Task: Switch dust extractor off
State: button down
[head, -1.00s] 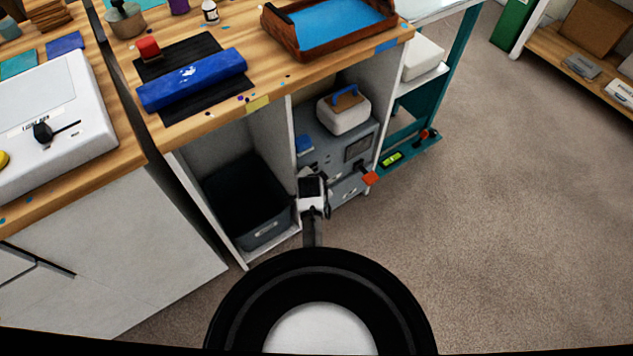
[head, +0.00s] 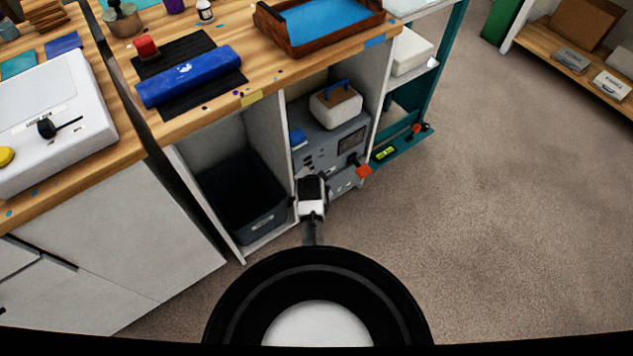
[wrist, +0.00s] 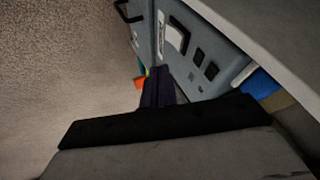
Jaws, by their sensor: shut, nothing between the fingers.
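A blue-grey unit, which looks like the dust extractor (head: 322,152), stands in the right bay under the bench. Its face carries a dark panel and small dark controls. In the wrist view the extractor (wrist: 150,42) shows a pale label, several dark rectangular switches (wrist: 198,57) and a black handle. My gripper (head: 312,183) is in front of its lower left part in the head view. In the wrist view the dark fingers (wrist: 158,80) are shut and empty, close to the extractor's face. I cannot tell whether they touch it, or which position any switch is in.
A dark bin (head: 240,200) fills the left bay, beside a white divider. A white box with a blue handle (head: 336,106) sits on the extractor. An orange piece (head: 364,171) sticks out at its right. A teal shelf (head: 408,143) stands further right. The carpet (head: 500,230) is clear.

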jog(key=v, duration=0.5)
jog(key=shift+w+a+r, duration=0.25)
jog(key=shift+r, duration=0.05)
